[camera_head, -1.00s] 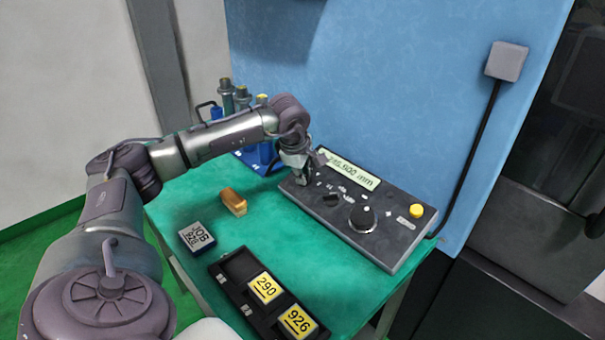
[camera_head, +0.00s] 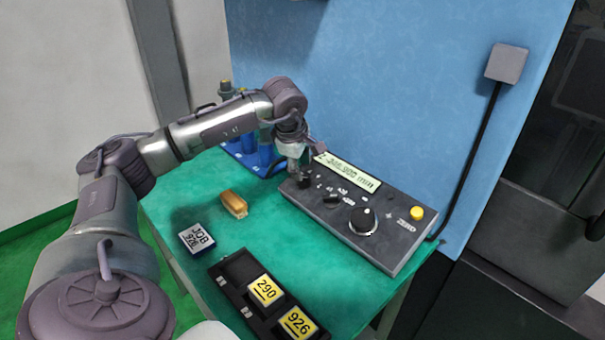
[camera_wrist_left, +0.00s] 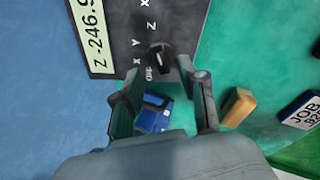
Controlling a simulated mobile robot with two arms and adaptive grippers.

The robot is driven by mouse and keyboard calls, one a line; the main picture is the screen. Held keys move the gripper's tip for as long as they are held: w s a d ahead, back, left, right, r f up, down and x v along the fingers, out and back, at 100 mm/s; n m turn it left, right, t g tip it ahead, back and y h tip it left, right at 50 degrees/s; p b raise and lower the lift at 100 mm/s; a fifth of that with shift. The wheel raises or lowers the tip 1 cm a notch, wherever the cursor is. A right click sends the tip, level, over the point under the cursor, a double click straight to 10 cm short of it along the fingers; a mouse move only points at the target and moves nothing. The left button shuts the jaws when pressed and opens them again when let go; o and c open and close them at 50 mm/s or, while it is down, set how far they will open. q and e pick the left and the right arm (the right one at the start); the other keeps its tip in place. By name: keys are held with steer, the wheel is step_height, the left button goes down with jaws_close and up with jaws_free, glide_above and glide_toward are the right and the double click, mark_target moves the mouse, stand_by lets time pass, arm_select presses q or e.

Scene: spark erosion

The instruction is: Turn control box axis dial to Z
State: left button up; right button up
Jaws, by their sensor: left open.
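The grey control box (camera_head: 405,232) lies on the green table. Its display (camera_head: 348,172) starts with Z, and the wrist view's display (camera_wrist_left: 90,38) reads "Z -246.9" before being cut off. The black axis dial (camera_head: 304,181) is at the box's left end; it also shows in the left wrist view (camera_wrist_left: 160,58), near OFF, X, Y and Z labels. Its exact pointer direction is hard to tell. My left gripper (camera_head: 297,168) is open and empty, just above and behind the dial, fingers (camera_wrist_left: 163,88) apart from it. My right gripper is not in view.
A smaller knob (camera_head: 332,201), a large dial (camera_head: 363,220) and a yellow button (camera_head: 417,213) are on the box. A brass-coloured block (camera_head: 234,204), a JOB block (camera_head: 196,238) and a black tray (camera_head: 230,290) lie in front. Blue holders (camera_head: 243,142) stand behind the arm.

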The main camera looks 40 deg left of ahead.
arm_select(q)
steer(key=a+v, duration=0.1)
steer(key=v, duration=0.6)
steer(key=shift+s+d+r, duration=0.15)
steer(key=shift+d+r, duration=0.05)
steer(key=shift+d, duration=0.3)
